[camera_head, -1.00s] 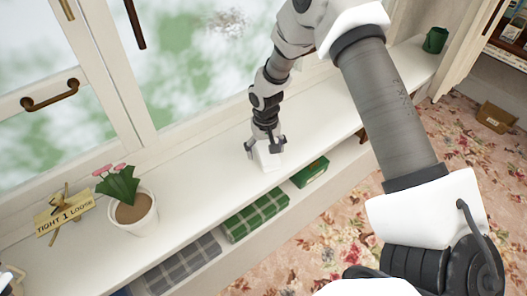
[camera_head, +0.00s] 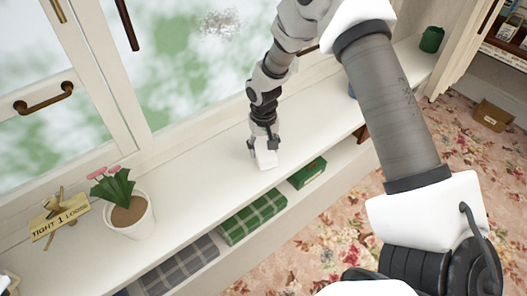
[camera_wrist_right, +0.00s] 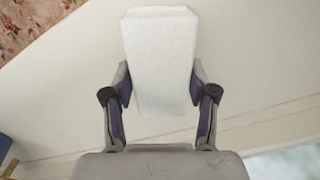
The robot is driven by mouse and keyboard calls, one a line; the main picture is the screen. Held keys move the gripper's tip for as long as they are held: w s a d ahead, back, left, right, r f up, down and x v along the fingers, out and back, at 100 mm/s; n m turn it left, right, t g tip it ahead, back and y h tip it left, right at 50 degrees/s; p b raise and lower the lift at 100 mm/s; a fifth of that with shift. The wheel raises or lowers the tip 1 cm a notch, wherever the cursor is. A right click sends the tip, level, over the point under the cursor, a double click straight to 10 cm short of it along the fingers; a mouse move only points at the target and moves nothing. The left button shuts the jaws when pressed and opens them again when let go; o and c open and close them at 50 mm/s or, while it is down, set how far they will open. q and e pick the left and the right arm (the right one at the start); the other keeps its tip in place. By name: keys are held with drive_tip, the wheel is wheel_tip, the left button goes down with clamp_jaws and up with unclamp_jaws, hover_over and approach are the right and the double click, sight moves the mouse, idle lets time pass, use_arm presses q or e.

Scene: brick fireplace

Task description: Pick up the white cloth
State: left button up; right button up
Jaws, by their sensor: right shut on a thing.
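The white cloth (camera_head: 267,159) is a small, folded, block-like white thing at the window sill (camera_head: 205,187). My right gripper (camera_head: 262,148) points down and is shut on it. In the right wrist view the white cloth (camera_wrist_right: 160,62) stands out between the two fingers of my right gripper (camera_wrist_right: 160,95), which press on its sides. Whether the cloth touches the sill or hangs just above it I cannot tell. My left gripper is not in view.
A potted plant (camera_head: 130,216) with pink flowers and a wooden sign (camera_head: 60,218) stand on the sill at the left. Green plaid (camera_head: 252,219) and grey plaid (camera_head: 180,267) folded things and a green box (camera_head: 307,173) lie on the shelf below. A green mug (camera_head: 432,40) stands at the far end.

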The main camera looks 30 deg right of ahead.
drive_tip(key=shift+r, duration=0.65)
use_arm(q)
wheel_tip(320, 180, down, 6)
drive_tip(key=b, duration=0.6)
use_arm(e)
drive_tip(key=s+d+r, duration=0.1)
drive_tip(key=s, duration=1.5)
drive_tip(key=shift+r, duration=0.35)
